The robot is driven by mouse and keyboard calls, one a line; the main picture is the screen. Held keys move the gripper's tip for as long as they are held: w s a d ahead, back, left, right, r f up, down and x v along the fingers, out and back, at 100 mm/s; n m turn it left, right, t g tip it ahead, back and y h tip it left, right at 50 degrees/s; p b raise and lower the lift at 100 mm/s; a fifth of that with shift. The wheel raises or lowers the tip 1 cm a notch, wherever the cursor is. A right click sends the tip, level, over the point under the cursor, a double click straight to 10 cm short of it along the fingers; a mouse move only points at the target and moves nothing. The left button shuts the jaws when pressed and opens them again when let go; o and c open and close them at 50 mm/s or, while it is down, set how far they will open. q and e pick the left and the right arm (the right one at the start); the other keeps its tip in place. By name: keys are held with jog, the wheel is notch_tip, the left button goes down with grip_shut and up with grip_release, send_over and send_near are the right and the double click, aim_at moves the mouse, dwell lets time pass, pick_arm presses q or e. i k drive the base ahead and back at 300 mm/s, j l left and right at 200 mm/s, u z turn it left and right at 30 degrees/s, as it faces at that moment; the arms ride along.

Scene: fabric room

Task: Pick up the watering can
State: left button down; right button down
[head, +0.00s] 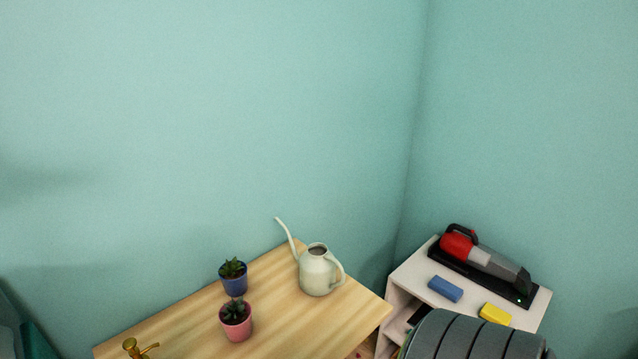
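A pale cream-green watering can (317,272) stands upright on the wooden table (283,310), near its back right part. Its long spout points up and to the left, and its handle is on the right side. Neither of my grippers shows in the head view, so nothing is seen touching the can.
A blue pot (235,284) and a pink pot (236,325) with small plants stand left of the can. A brass object (139,349) is at front left. A white shelf (404,276) holds a red-grey handheld vacuum (484,258), a blue block (445,289) and a yellow block (495,314). A dark ribbed rounded object (470,338) is below.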

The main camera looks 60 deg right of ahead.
aim_at(318, 265)
jog(key=z, duration=1.7)
jog(key=i+l+u, duration=0.1)
jog(key=l, duration=1.55)
